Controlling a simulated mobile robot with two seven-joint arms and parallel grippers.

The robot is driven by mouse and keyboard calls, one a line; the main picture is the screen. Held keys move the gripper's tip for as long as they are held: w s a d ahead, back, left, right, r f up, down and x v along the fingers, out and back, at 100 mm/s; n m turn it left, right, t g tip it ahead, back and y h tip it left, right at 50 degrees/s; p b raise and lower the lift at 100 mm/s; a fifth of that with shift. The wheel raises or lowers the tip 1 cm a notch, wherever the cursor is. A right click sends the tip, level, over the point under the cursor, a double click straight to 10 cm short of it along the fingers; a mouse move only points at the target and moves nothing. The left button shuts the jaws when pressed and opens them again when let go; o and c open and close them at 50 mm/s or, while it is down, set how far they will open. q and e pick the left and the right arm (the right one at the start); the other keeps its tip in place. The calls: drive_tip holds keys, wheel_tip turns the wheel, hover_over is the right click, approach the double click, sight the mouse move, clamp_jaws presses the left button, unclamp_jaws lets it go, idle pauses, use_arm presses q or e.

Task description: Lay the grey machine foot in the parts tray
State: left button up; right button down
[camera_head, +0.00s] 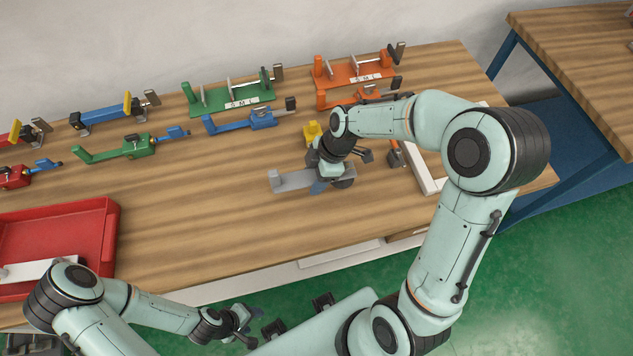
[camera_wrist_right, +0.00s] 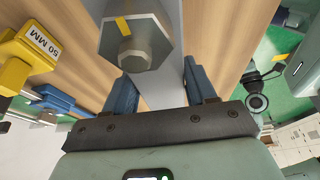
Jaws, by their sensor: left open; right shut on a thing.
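The grey machine foot (camera_head: 292,181) looks like a long flat grey bar with a short post at its left end. It is at the middle of the table; whether it touches the wood is unclear. My right gripper (camera_head: 327,183) is shut on its bar. In the right wrist view the bar (camera_wrist_right: 162,92) runs between the blue fingers (camera_wrist_right: 161,93), with a grey hexagonal part (camera_wrist_right: 137,42) with a yellow mark close above. The red parts tray (camera_head: 112,240) is at the left, with a pale bar (camera_head: 38,270) inside. My left gripper (camera_head: 250,326) is open and empty, off the table's front edge.
Green (camera_head: 232,97), orange (camera_head: 352,72) and blue (camera_head: 250,121) fixtures line the table's back. A yellow block (camera_head: 312,130) stands just behind my right gripper. A white-edged frame (camera_head: 426,176) is partly hidden by my right arm. Bare wood lies between the foot and the red tray.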

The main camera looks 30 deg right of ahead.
sight(314, 175)
use_arm(q)
drive_tip(key=shift+w+r+p, duration=1.35)
drive_tip(key=shift+w+r, duration=0.25)
drive_tip(key=shift+r, duration=0.25)
use_arm(e)
drive_tip(key=shift+w+r, duration=0.1)
drive_tip(key=shift+r, duration=3.15)
use_arm(q)
drive_tip(key=shift+s, duration=0.1)
